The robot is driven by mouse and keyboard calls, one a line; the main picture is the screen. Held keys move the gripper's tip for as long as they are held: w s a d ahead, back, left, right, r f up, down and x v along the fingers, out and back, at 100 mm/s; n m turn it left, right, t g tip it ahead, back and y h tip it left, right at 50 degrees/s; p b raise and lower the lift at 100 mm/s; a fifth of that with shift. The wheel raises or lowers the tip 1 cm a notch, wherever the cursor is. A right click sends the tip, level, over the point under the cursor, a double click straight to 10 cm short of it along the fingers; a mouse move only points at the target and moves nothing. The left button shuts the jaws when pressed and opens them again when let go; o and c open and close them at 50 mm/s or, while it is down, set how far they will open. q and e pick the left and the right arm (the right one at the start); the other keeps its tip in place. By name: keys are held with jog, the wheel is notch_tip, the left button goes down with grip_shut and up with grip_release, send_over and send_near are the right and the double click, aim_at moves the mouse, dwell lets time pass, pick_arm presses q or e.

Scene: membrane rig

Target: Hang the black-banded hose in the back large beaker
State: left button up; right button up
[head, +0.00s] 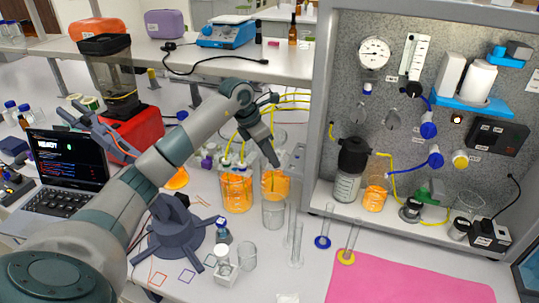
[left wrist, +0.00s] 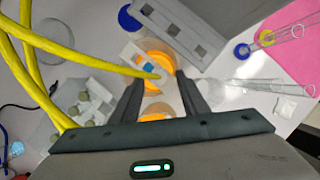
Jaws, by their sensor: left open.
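My left gripper (head: 275,162) points down over the orange-filled beakers, and its fingers are open in the left wrist view (left wrist: 161,80). A yellow hose (left wrist: 85,52) runs in from the left there, its end between the fingertips, with a gap to the fingers. I cannot make out a black band on it. One large beaker (head: 237,194) holds orange liquid and has yellow hoses at its top. Another orange-filled beaker (head: 275,184) stands to its right, under my gripper; it also shows in the left wrist view (left wrist: 158,55). My right gripper is not in view.
A clear empty glass vessel (head: 273,214) stands just in front. Thin glass cylinders (head: 296,245) stand to the right. The instrument cabinet (head: 318,130) rises close on the right. A dark round holder (head: 175,228) stands front left. A pink mat (head: 410,285) lies front right.

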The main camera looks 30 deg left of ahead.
pick_arm(q)
jog(key=p+v, duration=0.6)
jog(key=v, duration=1.1)
jog(key=shift+p, duration=0.35)
jog(key=shift+f, duration=0.15)
